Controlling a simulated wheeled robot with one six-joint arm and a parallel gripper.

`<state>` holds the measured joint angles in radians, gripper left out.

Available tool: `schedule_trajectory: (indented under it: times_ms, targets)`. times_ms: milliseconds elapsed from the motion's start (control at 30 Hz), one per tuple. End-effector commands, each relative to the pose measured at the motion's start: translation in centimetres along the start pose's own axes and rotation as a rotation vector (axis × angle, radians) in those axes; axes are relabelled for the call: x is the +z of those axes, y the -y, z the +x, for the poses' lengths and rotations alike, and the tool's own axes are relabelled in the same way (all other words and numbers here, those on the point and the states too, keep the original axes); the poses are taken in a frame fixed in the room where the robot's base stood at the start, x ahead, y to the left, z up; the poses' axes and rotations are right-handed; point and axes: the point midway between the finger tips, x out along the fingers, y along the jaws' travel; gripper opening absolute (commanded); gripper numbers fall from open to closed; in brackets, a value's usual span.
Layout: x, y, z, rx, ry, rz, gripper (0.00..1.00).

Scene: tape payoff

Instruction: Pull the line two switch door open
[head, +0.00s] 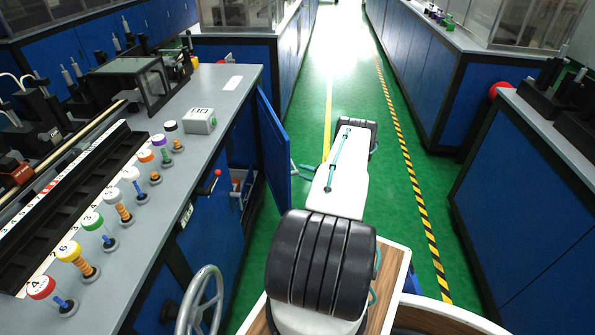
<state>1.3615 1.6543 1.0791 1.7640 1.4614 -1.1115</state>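A blue door (273,155) on the left bench stands swung outward into the aisle, its edge toward me. Beside it, an opening in the bench front shows part of a dim interior (241,186) with small grey and orange parts. I cannot read any label that tells whether this is the line two switch door. My white arm reaches forward over the aisle, to the right of the door. My gripper is not visible; the far end of the arm is hidden behind its own links.
A red-knobbed lever (216,174) and a grey handwheel (203,298) stick out from the left bench front. Numbered and lettered spools (91,221) and a grey box (199,121) sit on its top. The green aisle floor (405,125) is clear; a right bench (530,205) bounds it.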

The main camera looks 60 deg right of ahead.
Motion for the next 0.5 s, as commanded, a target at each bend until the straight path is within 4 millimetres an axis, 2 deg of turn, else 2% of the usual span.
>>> schedule_trajectory:
  times_ms: [100,200,500]
  targets:
    - [-0.1,0.0,-1.7,0.001,-0.002,0.001,0.36]
    - [0.0,0.0,-2.4,0.001,0.000,0.001,0.36]
    - [0.1,0.0,-2.7,0.000,0.001,0.001,0.36]
